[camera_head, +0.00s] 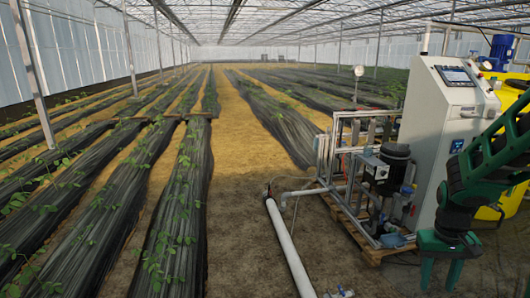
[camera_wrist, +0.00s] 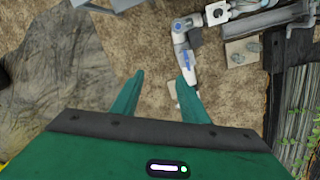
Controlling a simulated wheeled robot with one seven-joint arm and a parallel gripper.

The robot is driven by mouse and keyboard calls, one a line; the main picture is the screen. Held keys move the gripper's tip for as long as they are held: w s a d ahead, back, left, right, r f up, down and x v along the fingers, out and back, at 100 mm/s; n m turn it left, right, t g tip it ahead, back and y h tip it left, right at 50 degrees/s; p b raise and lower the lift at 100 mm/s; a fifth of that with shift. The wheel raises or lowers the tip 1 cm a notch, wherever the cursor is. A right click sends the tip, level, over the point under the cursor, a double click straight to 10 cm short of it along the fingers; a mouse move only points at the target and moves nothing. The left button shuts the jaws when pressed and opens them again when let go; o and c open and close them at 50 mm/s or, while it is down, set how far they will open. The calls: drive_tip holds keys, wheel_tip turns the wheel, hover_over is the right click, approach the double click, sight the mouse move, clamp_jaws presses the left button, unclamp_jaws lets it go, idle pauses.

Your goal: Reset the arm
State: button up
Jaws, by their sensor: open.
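My gripper (camera_head: 440,272) hangs at the lower right of the head view, at the end of my green arm, fingers pointing down. In the wrist view its two green fingers (camera_wrist: 160,92) are spread apart with nothing between them. It is in front of the grey control cabinet and the pump skid in the head view, apart from both as far as I can tell.
The skid (camera_head: 365,170) with a black motor (camera_head: 393,168) stands on a wooden pallet (camera_head: 372,246), beside a grey control cabinet (camera_head: 446,120). A yellow tank (camera_head: 513,100) is behind. A white pipe (camera_head: 290,246) runs along the ground. Crop rows under black film (camera_head: 180,215) fill the left.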

drive_tip(key=s+a+r+m, duration=0.1)
drive_tip(key=s+r, duration=0.2)
drive_tip(key=s, duration=0.3)
drive_tip(key=s+a+r+m+y, duration=0.1)
drive_tip(key=s+a+r, duration=0.1)
drive_tip(key=s+r, duration=0.2)
drive_tip(key=s+a+r+m, duration=0.1)
drive_tip(key=s+r, duration=0.3)
drive_tip(key=s, duration=0.5)
drive_tip(key=shift+s+a, duration=0.4)
